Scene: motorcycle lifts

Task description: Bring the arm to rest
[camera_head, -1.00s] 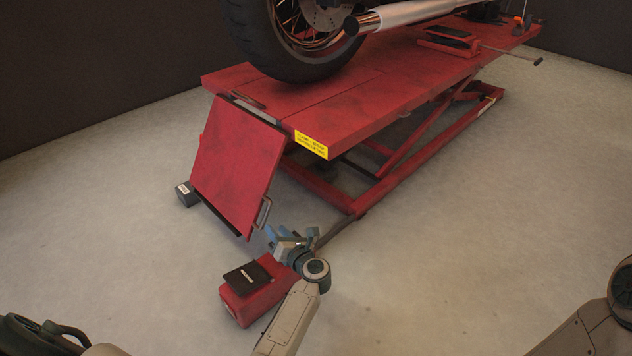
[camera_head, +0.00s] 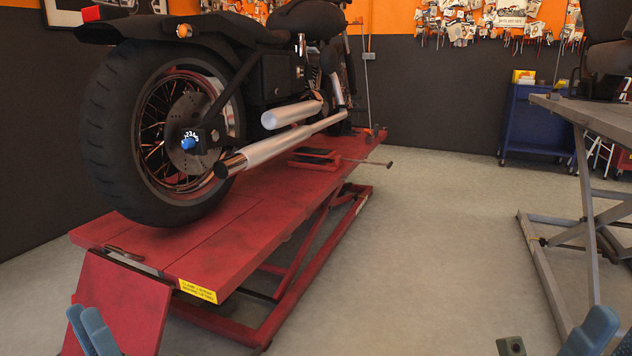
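My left gripper (camera_head: 92,328) shows at the bottom left as two blue fingers close together, in front of the red ramp plate (camera_head: 118,305) of the motorcycle lift. Its base is cut off by the picture's lower edge. My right gripper (camera_head: 592,332) shows at the bottom right as blue finger parts, also cut off by the lower edge. I see nothing held in either gripper, but the gap between the fingers is not clear.
A motorcycle (camera_head: 160,130) stands on the red lift (camera_head: 215,250). A grey lift (camera_head: 590,115) stands at the right, with a blue cart (camera_head: 530,125) behind it. A small dark block (camera_head: 511,346) shows at the bottom. The floor (camera_head: 430,230) between the lifts is clear.

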